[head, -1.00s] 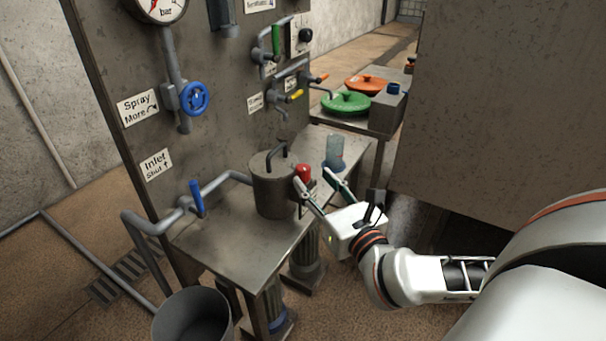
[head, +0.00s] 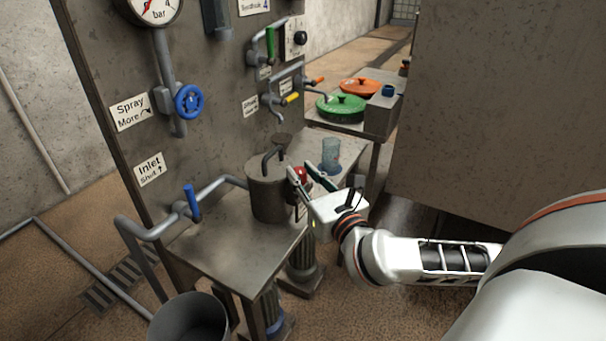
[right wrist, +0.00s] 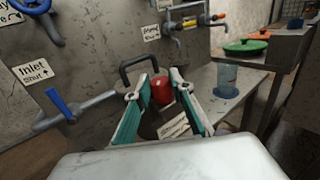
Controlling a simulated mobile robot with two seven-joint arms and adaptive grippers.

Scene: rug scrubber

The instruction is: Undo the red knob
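The red knob (head: 300,174) is on the right side of a grey metal pot (head: 268,192) that stands on the steel table. It also shows in the right wrist view (right wrist: 162,90), between and beyond my fingers. My right gripper (head: 304,171) is at the knob with its two fingers parted, one on either side. In the right wrist view the fingers (right wrist: 160,78) are apart, and I cannot tell that either touches the knob. A label (right wrist: 173,127) shows below the knob. My left gripper is not in view.
A clear blue-tinted cup (head: 331,154) stands on the steel table (head: 232,243) just beyond my right gripper. A blue-handled inlet pipe (head: 193,202) is at the left. A bucket (head: 190,318) stands in front. Green (head: 340,107) and orange (head: 366,87) lidded pots are behind.

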